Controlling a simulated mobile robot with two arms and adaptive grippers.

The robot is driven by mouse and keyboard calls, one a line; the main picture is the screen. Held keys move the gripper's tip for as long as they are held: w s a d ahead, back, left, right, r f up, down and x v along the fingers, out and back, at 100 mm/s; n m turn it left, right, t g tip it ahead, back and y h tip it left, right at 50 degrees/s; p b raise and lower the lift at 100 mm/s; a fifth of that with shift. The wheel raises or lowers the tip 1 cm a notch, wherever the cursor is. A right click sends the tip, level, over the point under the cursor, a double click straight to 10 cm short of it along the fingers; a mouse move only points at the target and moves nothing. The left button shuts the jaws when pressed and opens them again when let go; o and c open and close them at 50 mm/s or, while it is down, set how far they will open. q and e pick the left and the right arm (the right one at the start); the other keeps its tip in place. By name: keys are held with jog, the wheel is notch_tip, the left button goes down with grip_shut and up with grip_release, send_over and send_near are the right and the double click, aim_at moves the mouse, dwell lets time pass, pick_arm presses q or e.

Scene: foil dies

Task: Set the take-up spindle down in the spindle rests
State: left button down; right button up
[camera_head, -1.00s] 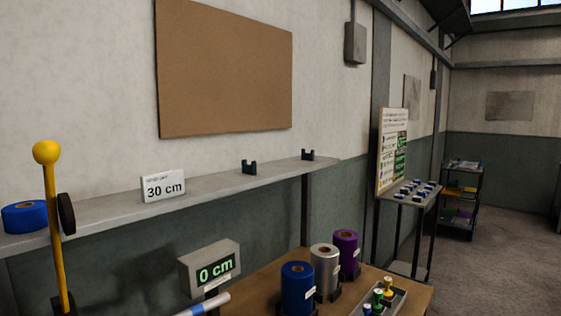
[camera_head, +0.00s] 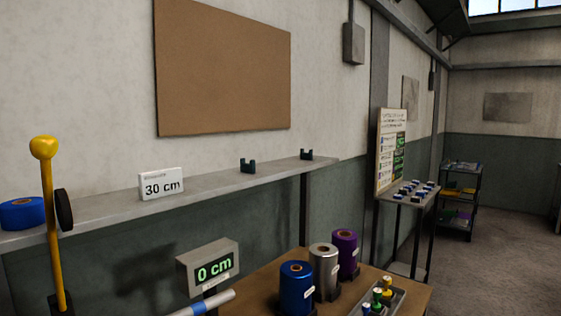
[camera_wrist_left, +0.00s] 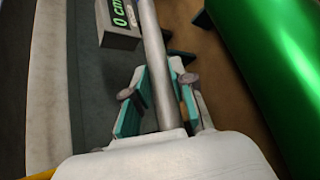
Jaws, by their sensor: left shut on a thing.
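The take-up spindle is a pale grey rod, seen in the left wrist view (camera_wrist_left: 156,70). My left gripper (camera_wrist_left: 160,100) is shut around it, with teal-lined fingers on both sides. In the head view a pale rod end with a blue band (camera_head: 218,301), likely the same spindle, enters at the bottom edge below the display. The spindle rests are two small dark U-shaped brackets, a nearer one (camera_head: 248,166) and a farther one (camera_head: 306,155), both empty on the wall shelf. The rod is apart from them and lower in the picture. My right gripper is in neither view.
The grey shelf (camera_head: 215,185) also carries a 30 cm sign (camera_head: 161,184) and a blue roll (camera_head: 22,214). A yellow lever (camera_head: 49,230) stands at left. A 0 cm display (camera_head: 208,264) and foil rolls (camera_head: 297,288) stand below. A green roll (camera_wrist_left: 275,70) lies close at right.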

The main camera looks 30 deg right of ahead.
pick_arm(q)
jog(key=s+r+b, duration=0.2)
jog(key=s+b, duration=0.2)
jog(key=s, duration=0.6)
jog(key=s+r+b, duration=0.3)
jog(key=s+b, duration=0.2)
jog(key=s, duration=0.5)
jog(key=shift+s, duration=0.25)
